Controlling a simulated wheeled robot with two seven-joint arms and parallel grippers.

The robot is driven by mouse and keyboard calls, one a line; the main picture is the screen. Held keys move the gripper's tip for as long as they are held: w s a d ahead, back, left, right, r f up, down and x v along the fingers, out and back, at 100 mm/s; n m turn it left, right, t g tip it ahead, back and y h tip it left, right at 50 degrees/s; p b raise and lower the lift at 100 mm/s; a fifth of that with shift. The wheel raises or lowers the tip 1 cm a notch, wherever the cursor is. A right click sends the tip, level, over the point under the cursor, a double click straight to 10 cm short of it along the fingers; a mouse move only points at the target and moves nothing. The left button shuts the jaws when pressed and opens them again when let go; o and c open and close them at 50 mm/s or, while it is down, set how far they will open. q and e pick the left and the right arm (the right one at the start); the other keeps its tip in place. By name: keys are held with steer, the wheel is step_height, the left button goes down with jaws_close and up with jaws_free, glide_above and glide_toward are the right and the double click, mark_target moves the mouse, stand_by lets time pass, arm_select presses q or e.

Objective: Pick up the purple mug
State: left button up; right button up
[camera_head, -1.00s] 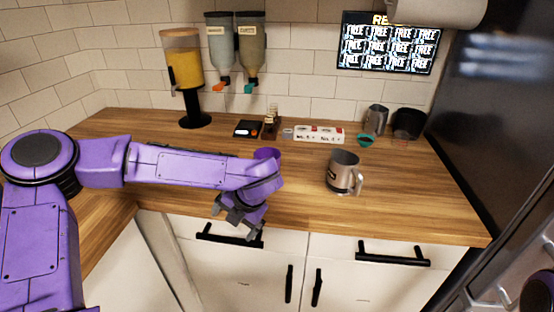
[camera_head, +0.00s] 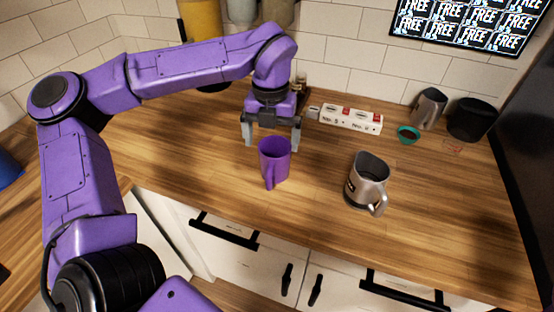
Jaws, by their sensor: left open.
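The purple mug (camera_head: 275,163) stands upright on the wooden counter, near the middle of the head view, its handle towards the viewer. My left gripper (camera_head: 271,140) points down just behind and above the mug in the picture. Its two grey fingers are spread apart, with nothing held between them. The mug's rim shows in front of the gap between the fingers; I cannot tell whether they touch it. My right gripper is not in view.
A steel pitcher (camera_head: 367,182) stands right of the mug. A white box (camera_head: 350,119), a teal cup (camera_head: 408,134), a grey container (camera_head: 430,108) and a black container (camera_head: 470,119) stand at the back. Drawers with black handles (camera_head: 224,231) are below the counter's front edge.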

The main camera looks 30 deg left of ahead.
mark_target(275, 156)
arm_select(q)
steer(key=f, duration=0.2)
steer(key=f+p, duration=0.1)
steer(key=f, duration=0.3)
steer(key=shift+w+d+f, duration=0.2)
steer(key=shift+w, duration=0.15)
steer(key=shift+s+f, duration=0.1)
steer(key=shift+f, duration=0.05)
steer(key=c, duration=1)
steer(key=shift+c, duration=0.2)
